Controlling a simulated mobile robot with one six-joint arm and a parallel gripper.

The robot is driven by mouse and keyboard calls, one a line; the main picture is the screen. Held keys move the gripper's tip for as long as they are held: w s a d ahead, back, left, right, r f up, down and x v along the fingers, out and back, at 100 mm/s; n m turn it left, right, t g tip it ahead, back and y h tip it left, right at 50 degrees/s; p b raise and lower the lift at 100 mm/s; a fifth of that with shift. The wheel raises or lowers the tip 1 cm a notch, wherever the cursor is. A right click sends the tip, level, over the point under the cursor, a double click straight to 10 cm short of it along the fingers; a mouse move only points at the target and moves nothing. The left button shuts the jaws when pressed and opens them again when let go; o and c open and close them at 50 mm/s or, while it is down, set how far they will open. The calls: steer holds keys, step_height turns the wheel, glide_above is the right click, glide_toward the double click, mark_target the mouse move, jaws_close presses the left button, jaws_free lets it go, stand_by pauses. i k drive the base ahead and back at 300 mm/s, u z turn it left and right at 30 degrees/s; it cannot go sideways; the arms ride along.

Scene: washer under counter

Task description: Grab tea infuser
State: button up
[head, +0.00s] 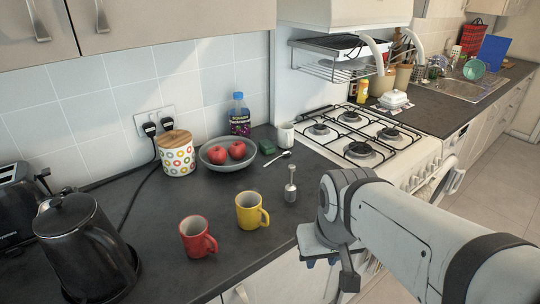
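A small silver metal piece with an upright handle, which looks like the tea infuser (290,192), stands on the dark counter (150,230). It is right of the yellow mug (251,211). My gripper (332,268) is in front of it and to its right, over or just past the counter's front edge, and apart from it. The gripper is seen from behind, partly covered by my own wrist. I cannot tell how far apart its fingers are, and I see nothing held in it.
A red mug (197,238) stands left of the yellow one. Behind are a bowl of apples (228,160), a spoon (279,160), a white mug (285,136), a bottle (240,115) and a dotted jar (177,158). A black kettle (80,245) is at left, a gas stove (360,145) at right.

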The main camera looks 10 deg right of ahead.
mark_target(290, 190)
steer(key=u, duration=1.5)
steer(key=k, duration=0.85)
steer(key=z, duration=1.05)
steer(key=i, duration=1)
steer(key=z, duration=0.05)
